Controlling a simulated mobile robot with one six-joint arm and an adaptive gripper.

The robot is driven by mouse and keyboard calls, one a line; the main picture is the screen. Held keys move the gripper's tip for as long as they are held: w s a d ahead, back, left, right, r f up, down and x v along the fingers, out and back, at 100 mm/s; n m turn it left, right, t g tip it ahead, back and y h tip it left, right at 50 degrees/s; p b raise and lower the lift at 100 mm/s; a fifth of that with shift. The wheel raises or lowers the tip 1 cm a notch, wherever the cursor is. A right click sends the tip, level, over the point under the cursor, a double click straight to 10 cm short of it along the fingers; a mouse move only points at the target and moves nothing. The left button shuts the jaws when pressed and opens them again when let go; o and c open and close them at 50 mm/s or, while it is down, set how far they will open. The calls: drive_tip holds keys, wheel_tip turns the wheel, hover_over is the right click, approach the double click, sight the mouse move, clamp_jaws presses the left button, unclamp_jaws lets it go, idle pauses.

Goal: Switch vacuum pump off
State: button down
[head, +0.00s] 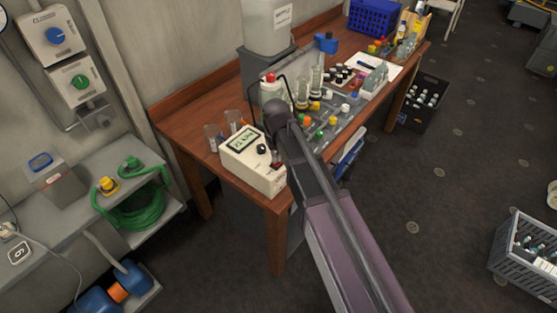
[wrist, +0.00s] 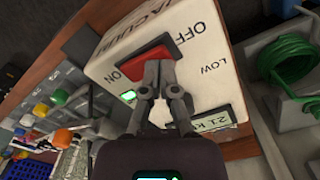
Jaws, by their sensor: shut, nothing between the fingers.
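The vacuum pump (head: 252,172) is a cream box at the near end of the wooden table. In the wrist view the pump (wrist: 205,60) fills the middle, with "VACUUM" on one side and "OFF", "ON" and "LOW" on its face. Its red rocker switch (wrist: 163,50) lies between the ON and OFF words. A green light (wrist: 128,97) glows near ON, and the display (wrist: 214,120) reads about 21. My gripper (wrist: 158,66) is shut and empty, its tips over the switch's lower edge; I cannot tell whether they touch. In the head view my arm hides part of the pump's right side.
Beakers (head: 213,137) stand just behind the pump. A grey rack with coloured caps (head: 333,122) and several bottles lies along the table beyond it. The floor at right is mostly clear, with a grey crate (head: 524,262).

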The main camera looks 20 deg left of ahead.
drive_tip(key=shift+f+b, duration=0.35)
drive_tip(key=shift+f, duration=0.05)
drive_tip(key=shift+r, duration=0.2)
idle(0.3)
drive_tip(key=shift+r+p, duration=3.35)
drive_tip(key=shift+p, duration=0.2)
drive_tip(key=s+d+f+m+b, duration=0.1)
drive_tip(key=s+d+m, duration=0.1)
drive_tip(key=d, duration=1)
drive_tip(key=s+d+f+m+b, duration=0.1)
drive_tip(key=d+m, duration=0.2)
drive_tip(key=d, duration=0.9)
drive_tip(key=s+d+f+m+b, duration=0.1)
drive_tip(key=s+d+m, duration=0.1)
drive_tip(key=d, duration=1)
drive_tip(key=shift+s+d, duration=0.25)
drive_tip(key=shift+s, duration=0.1)
